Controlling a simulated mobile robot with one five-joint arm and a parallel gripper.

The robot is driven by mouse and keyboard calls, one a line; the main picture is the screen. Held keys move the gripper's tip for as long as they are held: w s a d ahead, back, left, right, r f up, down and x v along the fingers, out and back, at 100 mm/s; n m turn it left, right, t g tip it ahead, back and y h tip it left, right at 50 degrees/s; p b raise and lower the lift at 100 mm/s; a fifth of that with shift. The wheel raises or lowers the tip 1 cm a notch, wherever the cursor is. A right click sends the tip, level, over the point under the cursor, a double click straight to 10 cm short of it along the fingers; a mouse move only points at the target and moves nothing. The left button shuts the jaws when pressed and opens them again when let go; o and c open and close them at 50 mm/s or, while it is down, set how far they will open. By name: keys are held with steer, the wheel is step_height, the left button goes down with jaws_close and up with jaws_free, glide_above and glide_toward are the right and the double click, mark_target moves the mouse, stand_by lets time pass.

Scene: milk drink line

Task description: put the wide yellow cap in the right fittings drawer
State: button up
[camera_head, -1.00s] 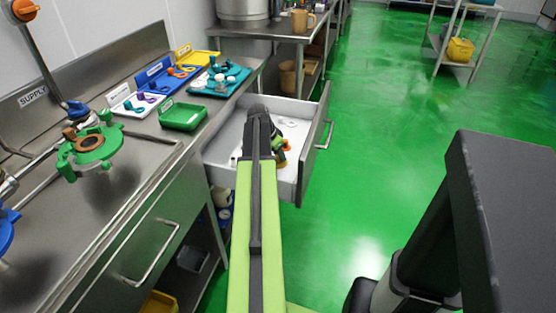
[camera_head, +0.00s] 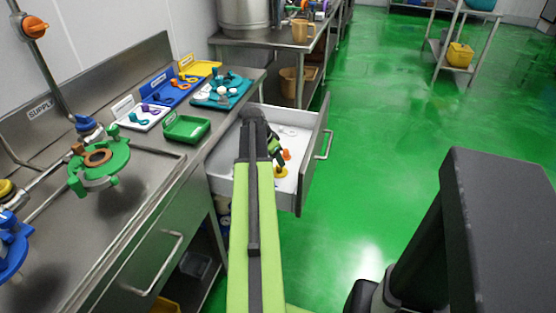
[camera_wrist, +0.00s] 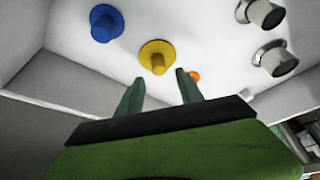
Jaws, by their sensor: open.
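The wide yellow cap (camera_wrist: 157,58) stands on the white floor of the open drawer, its broad flange down and its knob up. It also shows in the head view (camera_head: 281,173), just below my gripper (camera_head: 279,160). In the wrist view my gripper (camera_wrist: 160,78) is open and empty, with its fingertips apart and the cap just beyond them. The open drawer (camera_head: 318,140) is the right one beside the sink counter; my arm hides part of its inside.
In the drawer are a blue cap (camera_wrist: 105,23), an orange piece (camera_wrist: 193,76) and metal fittings (camera_wrist: 272,58). Drawer walls rise around my gripper. The counter holds a green tray (camera_head: 187,129) and other coloured trays.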

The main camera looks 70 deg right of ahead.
steer(key=p+v, duration=0.5)
steer(key=v, duration=0.2)
